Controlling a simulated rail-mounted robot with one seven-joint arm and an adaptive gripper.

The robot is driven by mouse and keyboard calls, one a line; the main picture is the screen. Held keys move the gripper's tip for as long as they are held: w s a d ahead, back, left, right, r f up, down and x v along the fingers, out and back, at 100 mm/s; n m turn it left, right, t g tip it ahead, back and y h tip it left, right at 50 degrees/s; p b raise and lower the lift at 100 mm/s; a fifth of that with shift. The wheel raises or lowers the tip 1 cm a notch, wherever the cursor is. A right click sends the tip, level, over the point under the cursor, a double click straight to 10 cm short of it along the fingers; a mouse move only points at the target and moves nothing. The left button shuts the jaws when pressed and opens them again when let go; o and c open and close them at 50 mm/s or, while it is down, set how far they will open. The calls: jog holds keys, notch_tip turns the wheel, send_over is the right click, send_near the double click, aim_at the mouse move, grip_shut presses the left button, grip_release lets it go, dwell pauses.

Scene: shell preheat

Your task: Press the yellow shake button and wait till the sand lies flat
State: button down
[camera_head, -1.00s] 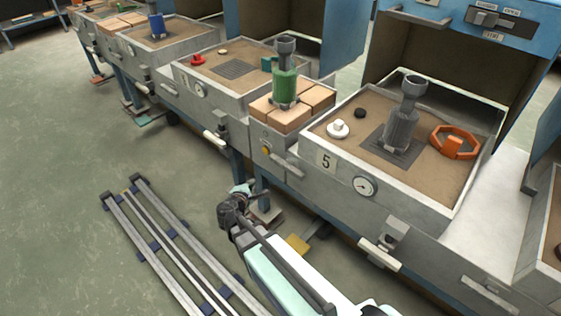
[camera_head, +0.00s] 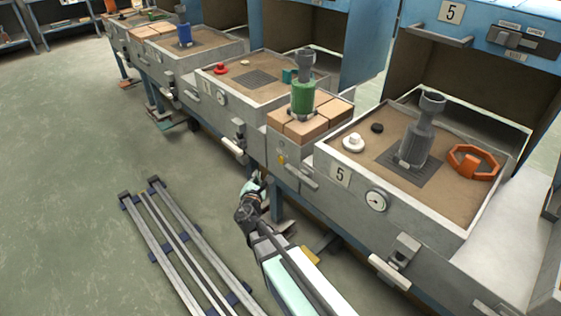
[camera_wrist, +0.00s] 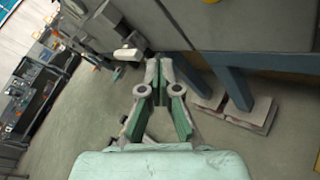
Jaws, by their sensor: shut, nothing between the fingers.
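The yellow button (camera_head: 282,159) is a small round spot on the grey front panel below the brick-topped section, left of the box marked 5. A sliver of yellow (camera_wrist: 210,1), perhaps that button, shows at the top edge of the wrist view. My gripper (camera_head: 259,178) is below and left of the button, in front of the bench, apart from it. In the wrist view my gripper (camera_wrist: 161,62) has its fingertips together, with nothing between them. Brown sand (camera_head: 468,188) fills the box marked 5, around a grey flask-shaped piece (camera_head: 421,135); its levelness is hard to judge.
A handle (camera_head: 300,178) juts out below right of the button. Another handle (camera_head: 233,147) sticks out to the left. A green cylinder (camera_head: 303,98) stands on the bricks. Blue legs and a yellow pedal (camera_head: 311,256) are below. Rails (camera_head: 172,240) lie on the floor.

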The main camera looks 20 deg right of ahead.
aim_at(281, 160)
jog(key=w+d+b, duration=0.1)
jog(key=w+d, duration=0.3)
jog(key=d, duration=0.3)
jog(key=shift+d, duration=0.35)
jog(key=shift+d, duration=0.1)
dwell(1.3)
jog(key=shift+w+d+b, duration=0.2)
jog(key=shift+d+b, duration=0.1)
jog(key=shift+b, duration=0.2)
jog(key=shift+w+d, duration=0.2)
jog(key=shift+d, duration=0.2)
dwell(0.6)
jog(key=shift+a, duration=0.1)
jog(key=shift+s+a+b, duration=0.35)
jog(key=shift+s+a, duration=0.05)
jog(key=shift+a, duration=0.3)
